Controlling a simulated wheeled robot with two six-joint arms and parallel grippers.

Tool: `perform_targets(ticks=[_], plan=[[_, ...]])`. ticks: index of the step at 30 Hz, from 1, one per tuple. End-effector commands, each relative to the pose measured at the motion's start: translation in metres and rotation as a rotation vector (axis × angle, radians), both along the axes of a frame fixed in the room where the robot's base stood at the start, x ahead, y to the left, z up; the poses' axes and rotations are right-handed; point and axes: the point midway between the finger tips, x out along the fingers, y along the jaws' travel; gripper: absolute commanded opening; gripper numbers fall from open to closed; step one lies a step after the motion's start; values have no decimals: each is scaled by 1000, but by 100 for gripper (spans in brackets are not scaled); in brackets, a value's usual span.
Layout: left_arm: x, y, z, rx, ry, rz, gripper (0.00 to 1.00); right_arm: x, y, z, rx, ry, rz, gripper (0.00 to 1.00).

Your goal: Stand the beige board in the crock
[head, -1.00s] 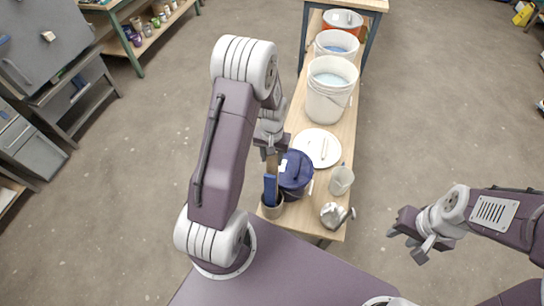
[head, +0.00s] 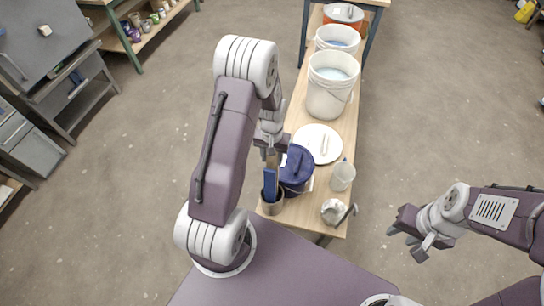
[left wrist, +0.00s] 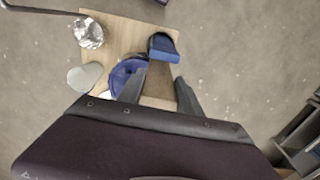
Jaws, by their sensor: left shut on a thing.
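The beige board (head: 272,159) shows as a narrow tan strip below my left gripper (head: 272,150), which is shut on it. In the left wrist view the board (left wrist: 160,81) lies between the two fingers and points toward the crock. My right gripper (head: 408,241) is open and empty, away from the table.
A dark blue lidded bucket (head: 296,170) stands close right of the crock. White buckets (head: 331,88) stand farther back. Open floor lies either side of the table (head: 304,217).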

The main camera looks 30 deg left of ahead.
Motion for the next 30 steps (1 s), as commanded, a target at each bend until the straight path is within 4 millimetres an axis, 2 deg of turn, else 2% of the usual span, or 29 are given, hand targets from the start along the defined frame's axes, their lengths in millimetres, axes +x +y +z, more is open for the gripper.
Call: perform_targets(ticks=[30], plan=[[0, 0, -39, 0, 0, 0, 0, 0, 0, -29, 0, 0, 0, 36]])
